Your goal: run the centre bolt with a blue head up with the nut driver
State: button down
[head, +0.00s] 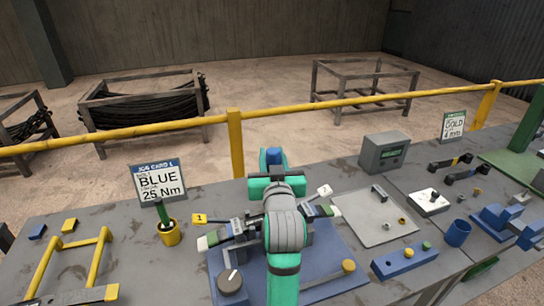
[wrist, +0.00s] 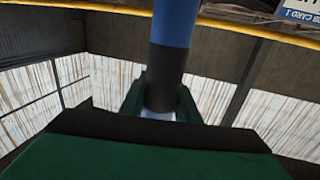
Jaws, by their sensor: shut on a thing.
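My gripper (wrist: 161,100) shows in the wrist view, its green fingers shut around an upright tool with a blue upper part and a black band, which looks like the nut driver (wrist: 173,30).
A job card (head: 157,180) reading BLUE, 25 Nm stands behind a yellow cup (head: 168,234). A yellow stand (head: 72,262) is at left. A grey tray (head: 378,215), grey display box (head: 384,153), blue cup (head: 457,233) and blue block (head: 404,262) are at right. A yellow rail (head: 330,105) runs behind.

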jog(key=c, duration=1.9)
grip_release()
jog(key=shift+r, duration=0.1)
jog(key=shift+c, duration=0.2)
grip_shut()
jog(key=shift+f, duration=1.65)
notch_tip(320, 180, up, 7)
jog(key=shift+r, duration=0.2)
dwell(0.8)
